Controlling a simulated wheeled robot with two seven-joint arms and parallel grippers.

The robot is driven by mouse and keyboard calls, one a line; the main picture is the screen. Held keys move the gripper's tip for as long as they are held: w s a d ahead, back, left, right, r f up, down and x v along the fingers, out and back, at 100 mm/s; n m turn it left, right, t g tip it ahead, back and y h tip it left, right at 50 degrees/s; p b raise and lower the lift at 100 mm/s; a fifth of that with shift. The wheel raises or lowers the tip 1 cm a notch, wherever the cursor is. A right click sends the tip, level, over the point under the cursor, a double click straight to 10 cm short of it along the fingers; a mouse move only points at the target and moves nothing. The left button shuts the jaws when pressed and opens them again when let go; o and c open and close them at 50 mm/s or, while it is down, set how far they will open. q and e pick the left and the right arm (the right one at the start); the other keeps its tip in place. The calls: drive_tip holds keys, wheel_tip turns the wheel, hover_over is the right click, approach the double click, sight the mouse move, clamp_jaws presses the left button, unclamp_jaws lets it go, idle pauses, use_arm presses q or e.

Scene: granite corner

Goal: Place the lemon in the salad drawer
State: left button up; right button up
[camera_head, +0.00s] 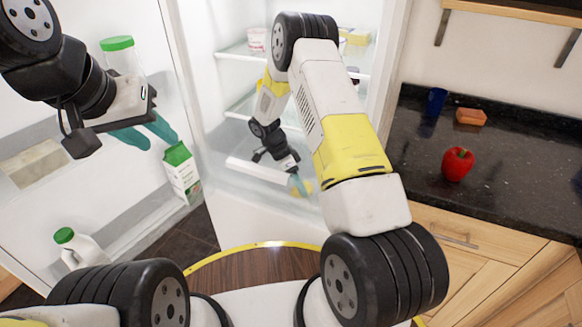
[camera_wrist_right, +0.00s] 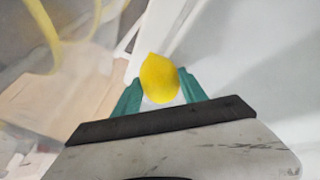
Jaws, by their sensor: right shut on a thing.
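The yellow lemon (camera_wrist_right: 159,78) is held between the two green fingertips of my right gripper (camera_wrist_right: 161,92), which is shut on it. In the head view the right gripper (camera_head: 297,184) reaches into the lower part of the open fridge, and the lemon (camera_head: 304,188) shows partly behind its fingers. The salad drawer (camera_head: 259,170) appears to be the pale, clear-fronted bin low in the fridge, just under and beside the gripper. I cannot tell whether the lemon is inside it. My left gripper (camera_head: 150,132) is empty and its fingers are apart, near the fridge door at left.
The open fridge door holds a green-capped jar (camera_head: 120,55), a green-topped carton (camera_head: 181,172) and a green-capped jug (camera_head: 80,247). Fridge shelves (camera_head: 240,104) lie above the right gripper. A red pepper (camera_head: 457,164), an orange block (camera_head: 471,117) and a blue cup (camera_head: 436,102) stand on the dark counter.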

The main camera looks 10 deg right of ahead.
drive_tip(key=shift+f, duration=0.25)
drive_tip(key=o, duration=1.5)
drive_tip(key=shift+c, duration=0.2)
drive_tip(key=shift+r, duration=0.1)
drive_tip(key=a+r+n+t+y, duration=0.1)
drive_tip(key=a+r+n+y, duration=0.2)
drive_tip(key=r, duration=1.8)
drive_tip(key=s+d+r+n+t+y, duration=0.25)
drive_tip(key=s+r+n+t, duration=0.4)
drive_tip(key=s+r, duration=0.8)
drive_tip(key=s+a+r+n+t+y, duration=0.1)
drive_tip(key=s+r+n+t, duration=0.1)
drive_tip(key=s+r+n, duration=0.2)
drive_tip(key=s+n, duration=0.3)
drive_tip(key=s, duration=0.2)
drive_tip(key=shift+r+n, duration=0.15)
drive_tip(key=shift+n, duration=0.2)
